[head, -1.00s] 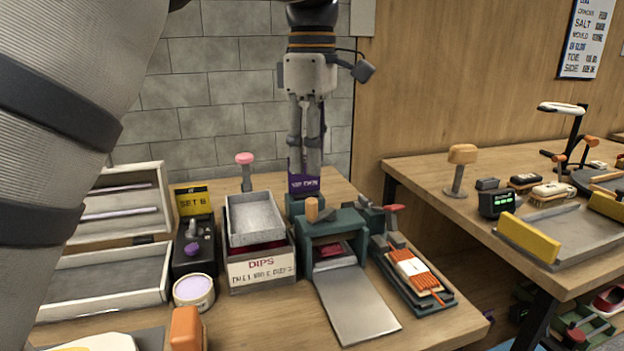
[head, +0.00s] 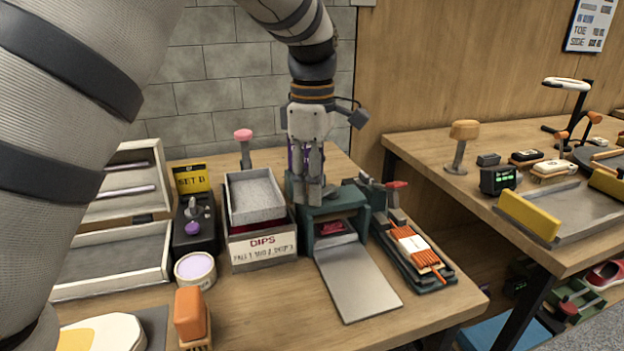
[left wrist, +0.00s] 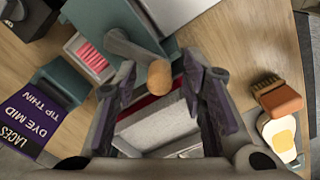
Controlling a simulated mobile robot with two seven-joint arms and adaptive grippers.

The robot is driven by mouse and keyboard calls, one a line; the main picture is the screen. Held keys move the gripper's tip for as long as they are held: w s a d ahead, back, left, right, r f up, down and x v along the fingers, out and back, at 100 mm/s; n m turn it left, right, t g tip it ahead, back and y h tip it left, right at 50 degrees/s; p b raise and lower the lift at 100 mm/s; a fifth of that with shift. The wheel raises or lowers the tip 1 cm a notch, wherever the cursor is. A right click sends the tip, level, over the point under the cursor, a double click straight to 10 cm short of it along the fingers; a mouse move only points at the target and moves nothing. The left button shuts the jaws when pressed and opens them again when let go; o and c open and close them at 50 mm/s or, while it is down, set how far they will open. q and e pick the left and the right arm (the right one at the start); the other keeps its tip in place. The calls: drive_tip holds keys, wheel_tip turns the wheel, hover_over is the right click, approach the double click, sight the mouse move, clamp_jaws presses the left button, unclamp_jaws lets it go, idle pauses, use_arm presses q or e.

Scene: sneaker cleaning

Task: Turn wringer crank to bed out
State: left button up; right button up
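The wringer (head: 338,209) is a teal box on the near table, with a grey bed plate (head: 358,284) sloping out of its front opening. Something red shows inside the opening. My left gripper (head: 309,198) points down over the wringer's left side. In the left wrist view, the crank (left wrist: 132,52) is a grey arm ending in a round tan knob (left wrist: 159,77). The knob appears between the two spread fingers of the left gripper (left wrist: 157,76); I cannot tell whether they touch it. In the head view the fingers hide the knob. My right gripper is not in view.
A dips box (head: 262,250) with a grey tray (head: 253,197) stands close left of the wringer. An orange lace holder (head: 414,247) is close on the right. A purple sign (left wrist: 32,125) stands behind. An orange brush (head: 190,314) and purple tub (head: 195,269) are in front left.

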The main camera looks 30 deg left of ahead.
use_arm(q)
clamp_jaws()
